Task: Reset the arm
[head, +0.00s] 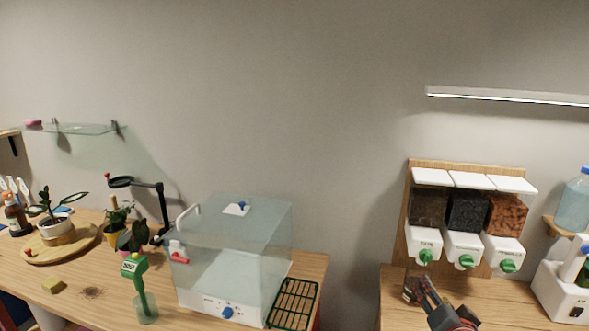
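My gripper (424,290) shows at the bottom right, dark grey with some red parts, in front of the right-hand wooden counter. It is below the dispensers and its finger end points up and to the left. The view is too small and angled to show whether the fingers are apart or together. I see nothing clearly held in it. Most of my arm is out of the picture below.
Three wall dispensers with green knobs (465,262) hang above my gripper. A white device (563,300) stands to the right. A gap separates the counters.

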